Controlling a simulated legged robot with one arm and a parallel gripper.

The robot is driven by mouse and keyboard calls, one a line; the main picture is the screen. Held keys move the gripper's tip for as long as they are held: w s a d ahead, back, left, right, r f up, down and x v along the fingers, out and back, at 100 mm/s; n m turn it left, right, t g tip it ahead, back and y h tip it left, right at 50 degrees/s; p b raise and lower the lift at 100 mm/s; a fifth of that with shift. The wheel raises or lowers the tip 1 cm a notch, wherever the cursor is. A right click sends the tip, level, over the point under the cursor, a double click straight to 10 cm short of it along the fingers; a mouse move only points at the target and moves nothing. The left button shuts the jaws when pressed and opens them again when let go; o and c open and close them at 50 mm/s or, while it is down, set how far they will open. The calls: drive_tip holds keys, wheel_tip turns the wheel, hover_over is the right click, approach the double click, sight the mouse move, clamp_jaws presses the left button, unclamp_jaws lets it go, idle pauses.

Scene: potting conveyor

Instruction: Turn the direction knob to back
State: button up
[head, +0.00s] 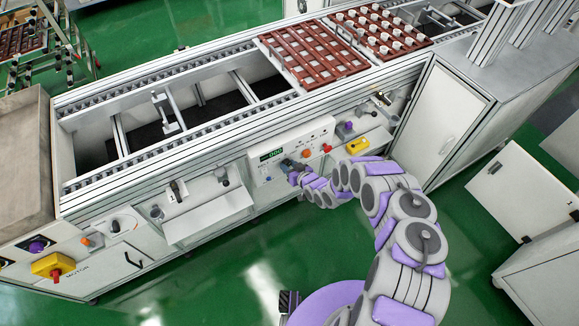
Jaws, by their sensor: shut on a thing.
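A control panel (308,135) with a small green display (271,154) is set in the front side of the conveyor. My gripper (291,168) is at the lower part of this panel, at the end of my grey and purple arm. It is shut on what seems to be a dark knob on the panel. My gripper hides most of the knob, so its pointer and setting cannot be read. An orange knob (306,154) and a red knob (327,148) sit to the right of my gripper on the same panel.
The conveyor carries brown trays (312,58), one with white pots. A yellow box (358,146) is right of the panel. A white shelf (208,216) juts out to the left. A yellow and red switch (52,266) is far left. Green floor (220,285) is clear in front.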

drive_tip(key=shift+s+a+f+n+t+h, duration=0.15)
drive_tip(key=shift+n+t+h, duration=0.8)
drive_tip(key=shift+n, duration=1.2)
drive_tip(key=shift+s+a+f+n+t+h, duration=0.1)
drive_tip(key=shift+n+t+h, duration=0.8)
drive_tip(key=shift+n, duration=1.2)
drive_tip(key=shift+s+a+f+n+t+h, duration=0.15)
drive_tip(key=shift+n+t+h, duration=0.75)
drive_tip(key=shift+n, duration=1.25)
drive_tip(key=shift+t+y, duration=0.25)
drive_tip(key=o, duration=0.8)
drive_tip(key=shift+o, duration=1.3)
drive_tip(key=shift+w, duration=0.15)
drive_tip(key=shift+d+r, duration=0.1)
